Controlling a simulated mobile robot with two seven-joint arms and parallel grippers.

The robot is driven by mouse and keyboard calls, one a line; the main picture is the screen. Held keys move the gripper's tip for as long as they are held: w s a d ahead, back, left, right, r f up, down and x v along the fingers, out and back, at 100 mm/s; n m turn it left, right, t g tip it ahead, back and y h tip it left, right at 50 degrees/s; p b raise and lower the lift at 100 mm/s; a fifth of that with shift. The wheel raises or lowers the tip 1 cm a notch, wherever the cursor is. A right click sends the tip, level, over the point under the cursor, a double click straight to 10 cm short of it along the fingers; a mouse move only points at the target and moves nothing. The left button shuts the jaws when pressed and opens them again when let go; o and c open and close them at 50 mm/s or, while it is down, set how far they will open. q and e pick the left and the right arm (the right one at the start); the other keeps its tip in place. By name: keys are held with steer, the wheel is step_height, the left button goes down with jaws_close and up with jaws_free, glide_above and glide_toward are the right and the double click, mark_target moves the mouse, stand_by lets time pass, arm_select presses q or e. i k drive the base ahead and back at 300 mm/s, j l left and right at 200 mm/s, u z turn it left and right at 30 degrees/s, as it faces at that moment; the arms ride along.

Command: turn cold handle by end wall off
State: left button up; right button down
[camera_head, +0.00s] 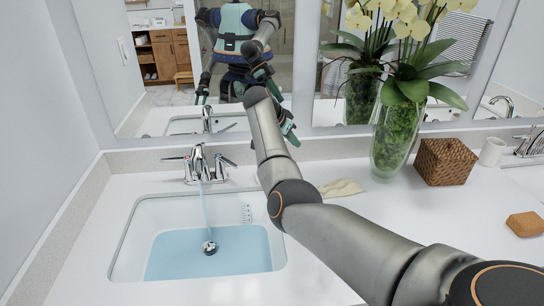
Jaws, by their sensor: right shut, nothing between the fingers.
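The chrome tap (198,164) by the left end wall stands behind the sink. Its left lever handle (175,158) points left and its right lever handle (223,161) points right. I cannot make out hot or cold marks on them. A stream of water (204,205) runs from the spout into the basin. My right arm crosses the counter from the lower right. My right gripper (291,138), teal and dark, is shut and empty near the mirror, right of the tap and apart from both handles. It is partly hidden by my forearm. My left gripper shows only as a reflection.
The sink (125,245) holds pale blue water over a round drain (209,247). A folded cloth (341,188), glass orchid vase (396,138), woven basket (444,162), white cup (491,151) and brown sponge (525,223) are to the right. The mirror (150,100) stands close behind the tap.

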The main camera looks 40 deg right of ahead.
mark_target(219, 158)
steer(key=z, duration=0.85)
